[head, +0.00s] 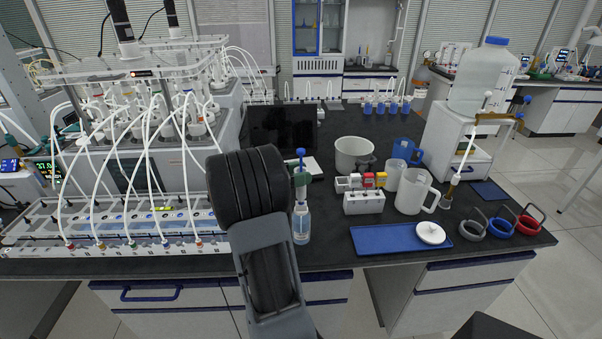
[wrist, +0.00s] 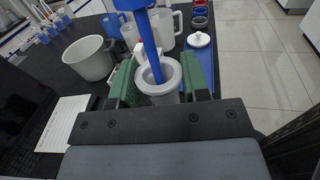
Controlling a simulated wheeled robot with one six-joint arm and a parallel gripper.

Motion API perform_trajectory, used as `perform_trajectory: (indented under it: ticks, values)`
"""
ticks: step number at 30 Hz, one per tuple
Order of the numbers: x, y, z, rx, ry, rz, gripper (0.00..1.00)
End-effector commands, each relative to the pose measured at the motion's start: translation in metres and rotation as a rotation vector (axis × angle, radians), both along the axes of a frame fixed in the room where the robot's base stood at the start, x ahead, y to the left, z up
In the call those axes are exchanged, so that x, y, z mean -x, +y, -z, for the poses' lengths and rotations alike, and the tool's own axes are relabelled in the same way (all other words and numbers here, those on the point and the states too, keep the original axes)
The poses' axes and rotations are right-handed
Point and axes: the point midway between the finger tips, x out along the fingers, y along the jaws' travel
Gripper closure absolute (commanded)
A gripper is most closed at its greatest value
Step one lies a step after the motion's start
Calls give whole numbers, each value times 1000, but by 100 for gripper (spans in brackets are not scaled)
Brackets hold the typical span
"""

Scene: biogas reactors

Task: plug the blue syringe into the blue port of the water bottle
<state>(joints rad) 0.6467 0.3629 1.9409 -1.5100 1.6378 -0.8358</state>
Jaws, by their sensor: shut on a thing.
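My gripper (wrist: 165,80) is shut on the blue syringe. In the wrist view its blue plunger (wrist: 150,48) rises between the green finger pads, above a pale ring. In the head view the blue top (head: 300,153) shows above the pads, and a clear, bottle-shaped body (head: 302,229) shows below them. I cannot tell whether that body is the syringe's barrel or a separate bottle. A large translucent bottle (head: 484,80) with a blue cap stands on a white stand at the right, apart from my gripper. Blue fittings (head: 527,100) show beside it; I cannot tell which is its port.
A white pot (head: 354,152), blue jug (head: 407,150) and white jug (head: 413,192) stand right of my gripper. A small rack (head: 363,203) and blue tray (head: 385,239) are nearer. Tubed reactors (head: 140,130) fill the left. Colored rings (head: 500,228) lie near the right edge.

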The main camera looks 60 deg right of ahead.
Motion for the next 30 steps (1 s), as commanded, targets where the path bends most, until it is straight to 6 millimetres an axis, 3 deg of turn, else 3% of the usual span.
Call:
perform_trajectory:
  ticks: [30]
  values:
    - [0, 0, 8, -1, 1, 0, 82]
